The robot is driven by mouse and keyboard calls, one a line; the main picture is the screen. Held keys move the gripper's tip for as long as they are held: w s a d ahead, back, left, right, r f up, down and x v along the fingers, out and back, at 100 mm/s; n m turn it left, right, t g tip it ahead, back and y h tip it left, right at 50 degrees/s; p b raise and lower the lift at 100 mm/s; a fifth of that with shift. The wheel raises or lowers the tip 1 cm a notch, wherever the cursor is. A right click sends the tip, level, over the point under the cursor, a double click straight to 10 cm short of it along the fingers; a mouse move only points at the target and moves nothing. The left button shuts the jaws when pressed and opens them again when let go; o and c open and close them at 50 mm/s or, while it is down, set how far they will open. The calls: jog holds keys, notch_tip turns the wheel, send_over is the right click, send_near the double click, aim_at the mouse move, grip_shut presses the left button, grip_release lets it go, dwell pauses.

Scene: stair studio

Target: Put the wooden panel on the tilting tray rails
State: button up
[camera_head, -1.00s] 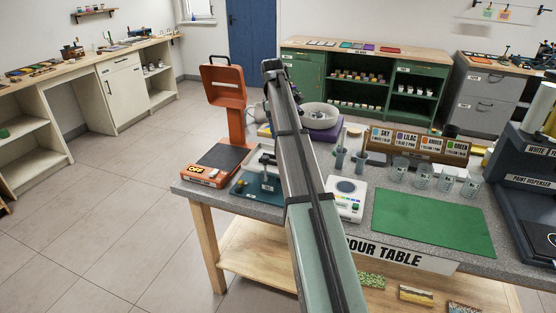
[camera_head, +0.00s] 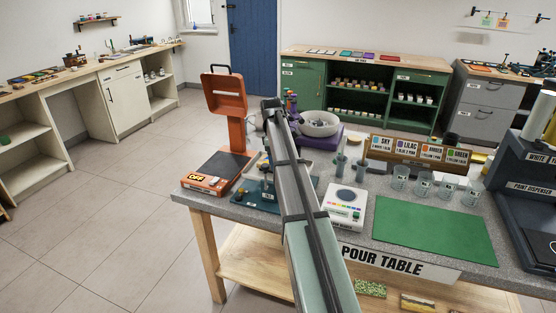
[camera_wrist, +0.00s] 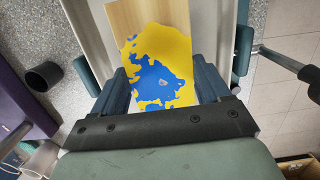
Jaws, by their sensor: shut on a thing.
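The wooden panel (camera_wrist: 150,20) is bare wood at its far end and covered with yellow and blue paint nearer me. In the wrist view, my gripper (camera_wrist: 160,80) is shut on the panel, with a dark finger at each side. The pale tray (camera_wrist: 95,25) of the tilting stand lies below the panel, with pale edges showing on both sides. I cannot tell whether the panel touches the rails. In the head view, the stand's dark teal base (camera_head: 247,194) shows beside my arm, which hides the panel, my gripper and most of the tray.
The purple mixer (camera_head: 318,139) with a bowl is behind, and a white scale (camera_head: 346,203) is at right. A green mat (camera_head: 435,230) and several clear cups (camera_head: 423,184) lie further right. A dark cup (camera_wrist: 43,76) is near the gripper.

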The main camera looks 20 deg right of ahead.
jog(key=shift+f, duration=0.15)
jog(key=o, duration=1.2)
jog(key=r, duration=0.8)
jog(key=w+a+r, duration=0.1)
jog(key=r, duration=0.3)
jog(key=shift+r, duration=0.1)
